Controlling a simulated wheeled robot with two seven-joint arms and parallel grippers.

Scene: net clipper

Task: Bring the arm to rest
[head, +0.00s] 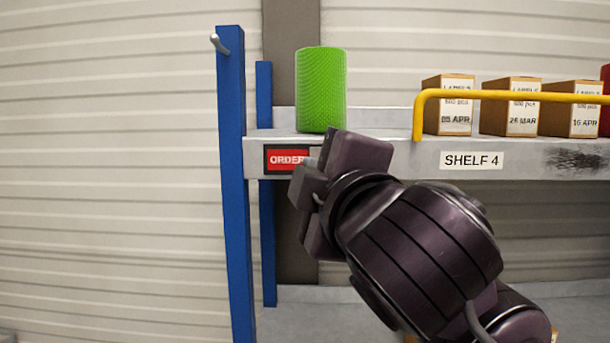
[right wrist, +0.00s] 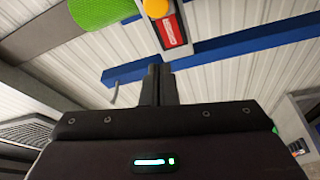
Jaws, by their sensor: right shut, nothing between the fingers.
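My right arm comes in from the lower right in the head view. Its dark right gripper (head: 307,185) is in front of the left end of the shelf, below the green roll and partly over the red ORDER label (head: 285,159). In the right wrist view the two fingers of the right gripper (right wrist: 158,70) are together with nothing between them. My left gripper is in neither view.
A green mesh roll (head: 320,90) stands on the grey shelf (head: 385,155), marked SHELF 4. Several label boxes (head: 447,105) stand behind a yellow rail (head: 510,96) at right.

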